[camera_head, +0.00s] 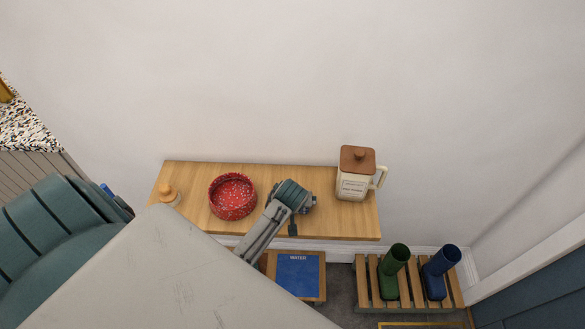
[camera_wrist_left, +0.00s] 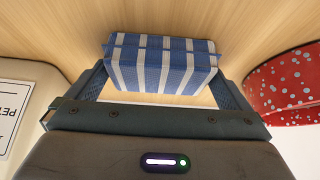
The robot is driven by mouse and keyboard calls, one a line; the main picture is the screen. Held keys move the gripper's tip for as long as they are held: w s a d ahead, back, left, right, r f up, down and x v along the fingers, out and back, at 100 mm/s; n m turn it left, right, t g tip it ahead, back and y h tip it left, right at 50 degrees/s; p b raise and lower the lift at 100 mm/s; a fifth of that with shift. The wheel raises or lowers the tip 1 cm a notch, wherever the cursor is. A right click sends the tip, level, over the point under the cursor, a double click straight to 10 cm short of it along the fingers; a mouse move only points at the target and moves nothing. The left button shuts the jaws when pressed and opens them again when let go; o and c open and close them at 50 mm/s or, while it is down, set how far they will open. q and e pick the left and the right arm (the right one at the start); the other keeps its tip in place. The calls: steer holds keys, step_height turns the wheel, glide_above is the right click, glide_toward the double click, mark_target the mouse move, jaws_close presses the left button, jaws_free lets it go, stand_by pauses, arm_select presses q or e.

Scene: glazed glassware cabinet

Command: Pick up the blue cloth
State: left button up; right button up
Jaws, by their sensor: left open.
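The blue cloth (camera_wrist_left: 162,66) is a folded bundle with white stripes, lying on the wooden shelf top in the left wrist view. My left gripper (camera_wrist_left: 162,72) is open, with one finger at each side of the cloth. I cannot tell whether the fingers touch it. In the head view my left gripper (camera_head: 304,203) is over the wooden shelf (camera_head: 325,222), between the red bowl and the cream jar. There the cloth is hidden by the gripper and wrist. My right gripper is not in view.
A red speckled bowl (camera_head: 232,197) is left of the gripper, and a cream lidded jar (camera_head: 353,187) is right. Below are a blue WATER mat (camera_head: 298,275) and boots (camera_head: 393,260) on a slatted rack.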

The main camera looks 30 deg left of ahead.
arm_select(q)
steer(key=shift+w+f, duration=0.1)
steer(key=shift+f, duration=0.1)
steer(key=c, duration=0.8)
steer(key=shift+o, duration=0.2)
steer(key=shift+r, duration=0.2)
